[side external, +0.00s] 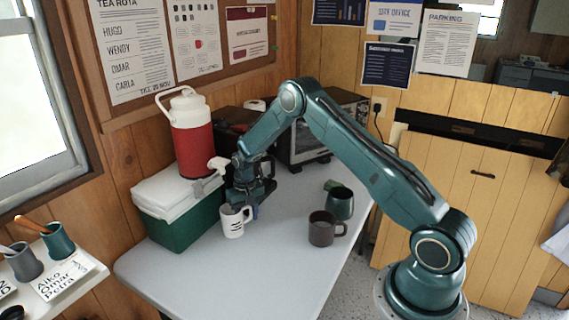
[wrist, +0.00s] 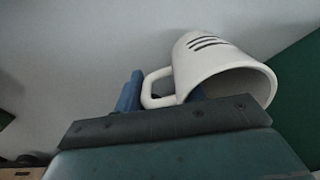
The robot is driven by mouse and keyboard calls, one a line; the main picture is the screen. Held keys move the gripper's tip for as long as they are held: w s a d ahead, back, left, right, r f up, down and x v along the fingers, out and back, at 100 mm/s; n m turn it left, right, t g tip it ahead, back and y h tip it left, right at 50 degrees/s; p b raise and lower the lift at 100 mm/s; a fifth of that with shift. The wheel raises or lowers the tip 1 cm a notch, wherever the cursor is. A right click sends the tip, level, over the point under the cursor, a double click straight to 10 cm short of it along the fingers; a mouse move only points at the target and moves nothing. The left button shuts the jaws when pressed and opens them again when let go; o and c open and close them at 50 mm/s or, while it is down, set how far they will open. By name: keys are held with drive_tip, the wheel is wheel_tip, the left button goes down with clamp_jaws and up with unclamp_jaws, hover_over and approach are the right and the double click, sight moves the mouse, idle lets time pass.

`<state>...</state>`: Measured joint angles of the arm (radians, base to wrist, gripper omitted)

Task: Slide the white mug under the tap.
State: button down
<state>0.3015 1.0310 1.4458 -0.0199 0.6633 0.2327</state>
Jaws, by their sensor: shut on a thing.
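The white mug (side external: 232,224) with dark stripes stands upright on the grey table, close to the front of the green cool box. My gripper (side external: 249,207) is at its right side, low over the table. In the wrist view my gripper (wrist: 163,88) has a blue finger on each side of the handle of the white mug (wrist: 212,62), shut on it. The tap (side external: 218,164) is the pale spout on the red and white drinks jug (side external: 193,135). The mug is lower than the spout and slightly right of it; I cannot tell whether it is directly beneath.
The jug stands on the white-lidded green cool box (side external: 180,222). A brown mug (side external: 322,230) and a dark green mug (side external: 340,203) stand to the right. A dark oven (side external: 305,145) is at the back. The front table (side external: 225,280) is clear.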

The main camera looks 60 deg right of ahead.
drive_tip(key=shift+f, duration=0.2)
drive_tip(key=c, duration=0.8)
unclamp_jaws()
drive_tip(key=shift+o, duration=0.2)
drive_tip(key=shift+w+d+r, duration=0.1)
drive_tip(key=shift+r, duration=2)
drive_tip(key=shift+w+d+r, duration=0.1)
drive_tip(key=shift+r, duration=1.95)
drive_tip(key=shift+s+a+f, duration=0.1)
drive_tip(key=shift+f, duration=2)
drive_tip(key=shift+s+a+f, duration=0.1)
drive_tip(key=shift+f, duration=1.95)
